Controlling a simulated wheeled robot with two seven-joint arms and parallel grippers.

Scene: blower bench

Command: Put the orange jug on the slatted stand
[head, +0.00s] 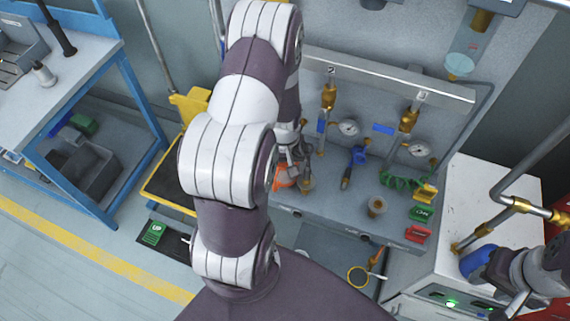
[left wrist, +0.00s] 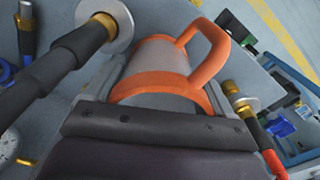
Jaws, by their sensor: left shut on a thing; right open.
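The orange jug (head: 284,180) shows only in part beside my left arm in the head view, in front of the grey panel. In the left wrist view the jug (left wrist: 160,82) has a grey body, orange bands and an orange handle on its right. My left gripper (head: 290,152) is shut on the jug; its dark jaw (left wrist: 160,128) crosses the jug's near side in the wrist view. My right gripper (head: 517,300) is at the lower right edge, open and partly cut off. I cannot make out the slatted stand for certain; my left arm covers much of the middle.
The grey panel (head: 350,100) carries brass valves, gauges (head: 348,127) and a blue fitting (head: 357,156). A white cabinet (head: 490,190) with brass-ended pipes stands at right. A blue-framed bench (head: 75,80) is at left. Yellow-edged equipment (head: 165,190) stands left of my arm.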

